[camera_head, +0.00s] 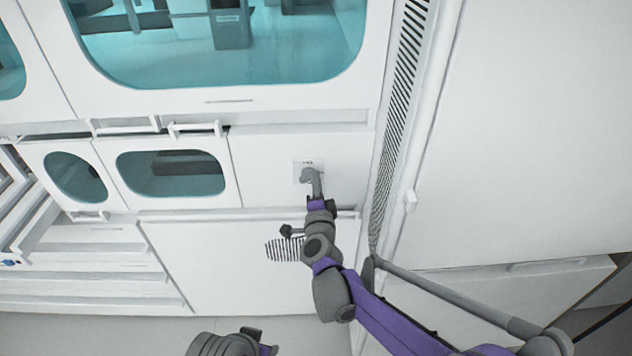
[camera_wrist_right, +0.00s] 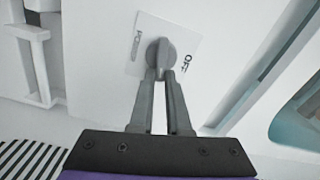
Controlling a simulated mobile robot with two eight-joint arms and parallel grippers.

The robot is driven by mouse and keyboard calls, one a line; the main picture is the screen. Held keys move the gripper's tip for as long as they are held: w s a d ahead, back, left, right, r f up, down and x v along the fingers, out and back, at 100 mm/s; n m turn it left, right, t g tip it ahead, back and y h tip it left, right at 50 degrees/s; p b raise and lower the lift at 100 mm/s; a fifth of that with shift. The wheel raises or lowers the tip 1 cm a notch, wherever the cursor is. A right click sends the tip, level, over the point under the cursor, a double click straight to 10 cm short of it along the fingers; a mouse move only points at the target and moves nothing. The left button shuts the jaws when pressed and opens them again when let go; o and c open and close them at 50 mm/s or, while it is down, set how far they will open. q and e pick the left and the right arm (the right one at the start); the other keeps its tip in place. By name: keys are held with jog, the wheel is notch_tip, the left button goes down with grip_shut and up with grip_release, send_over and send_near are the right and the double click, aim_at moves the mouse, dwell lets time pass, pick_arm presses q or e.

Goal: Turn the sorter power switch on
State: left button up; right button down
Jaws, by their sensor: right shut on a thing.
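The sorter power switch is a grey rotary knob (camera_wrist_right: 160,52) on a white plate (camera_wrist_right: 190,38) with "OFF" lettering on one side and less readable lettering on the other. In the head view its plate (camera_head: 301,163) is on the white front panel, right of the small windows, with the knob mostly behind my gripper. My right gripper (camera_head: 312,176) reaches up to it. In the right wrist view the gripper's two fingers (camera_wrist_right: 162,76) are closed together on the knob. I cannot tell which setting the knob is turned to. The left gripper's fingers do not show.
A large teal window (camera_head: 220,45) is above the panel. Small windowed doors (camera_head: 170,175) with handles are to the left. A vented strip (camera_head: 395,110) and a plain white cabinet (camera_head: 540,130) are on the right. Open drawers (camera_head: 90,265) stick out at lower left.

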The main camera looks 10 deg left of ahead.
jog(key=shift+f+m, duration=0.25)
jog(key=shift+m, duration=1.05)
jog(key=c, duration=0.9)
grip_release()
jog(key=shift+s, duration=0.1)
jog(key=v, duration=1)
jog(key=shift+s+d, duration=0.1)
jog(key=shift+s, duration=0.25)
